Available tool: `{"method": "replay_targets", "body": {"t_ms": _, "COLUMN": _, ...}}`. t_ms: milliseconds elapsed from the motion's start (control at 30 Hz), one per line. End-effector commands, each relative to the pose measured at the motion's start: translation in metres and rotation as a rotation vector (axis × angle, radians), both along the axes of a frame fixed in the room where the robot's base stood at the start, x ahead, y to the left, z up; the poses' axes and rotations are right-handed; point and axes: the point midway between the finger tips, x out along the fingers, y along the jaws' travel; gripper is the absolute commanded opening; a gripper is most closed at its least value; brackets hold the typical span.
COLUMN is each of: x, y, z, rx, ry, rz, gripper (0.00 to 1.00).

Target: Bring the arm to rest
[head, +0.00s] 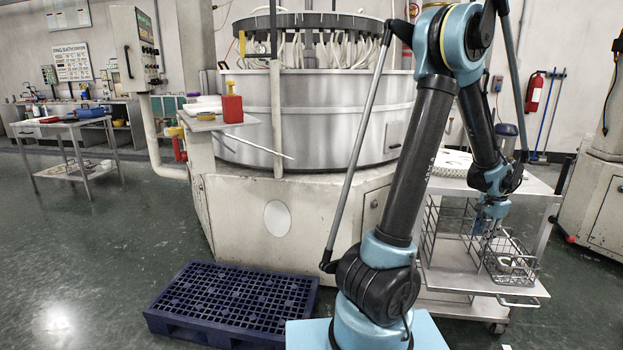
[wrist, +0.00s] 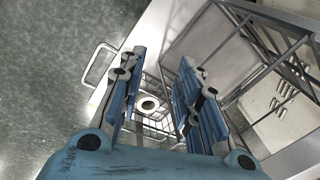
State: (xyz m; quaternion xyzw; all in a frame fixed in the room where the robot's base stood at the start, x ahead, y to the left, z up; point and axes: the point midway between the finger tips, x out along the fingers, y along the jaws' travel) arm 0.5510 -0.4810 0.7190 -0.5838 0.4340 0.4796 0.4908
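My gripper (head: 488,222) is at the end of my arm, which reaches to the right and hangs down over a wire basket (head: 512,262) on the lower shelf of a metal cart. In the wrist view my gripper (wrist: 158,98) has its two blue fingers spread apart with nothing between them. Below and between the fingers, a pale ring (wrist: 149,104) lies in the basket. The ring also shows small in the head view (head: 505,263). Whether the fingertips are below the basket's rim I cannot tell.
The cart (head: 472,280) stands right of a large lapping machine (head: 310,120). A wire rack (head: 447,228) stands beside the basket. A blue pallet (head: 235,300) lies on the floor in front of the machine. Open green floor (head: 90,240) is at the left. A red bottle (head: 232,108) stands on the machine's side shelf.

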Motion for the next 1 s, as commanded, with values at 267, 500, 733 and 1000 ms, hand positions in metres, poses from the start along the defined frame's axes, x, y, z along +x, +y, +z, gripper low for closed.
{"method": "replay_targets", "body": {"t_ms": 267, "x": 0.034, "y": 0.099, "z": 0.045, "rx": -0.031, "ry": 0.011, "rz": 0.218, "gripper": 0.31}}
{"method": "replay_targets", "body": {"t_ms": 500, "x": 0.042, "y": 0.181, "z": 0.071, "rx": -0.058, "ry": 0.018, "rz": 0.401, "gripper": 0.31}}
{"method": "replay_targets", "body": {"t_ms": 733, "x": 0.035, "y": 0.256, "z": 0.087, "rx": -0.084, "ry": 0.021, "rz": 0.575, "gripper": 0.31}}
{"method": "replay_targets", "body": {"t_ms": 1000, "x": 0.01, "y": 0.333, "z": 0.095, "rx": -0.117, "ry": 0.023, "rz": 0.781, "gripper": 0.31}}
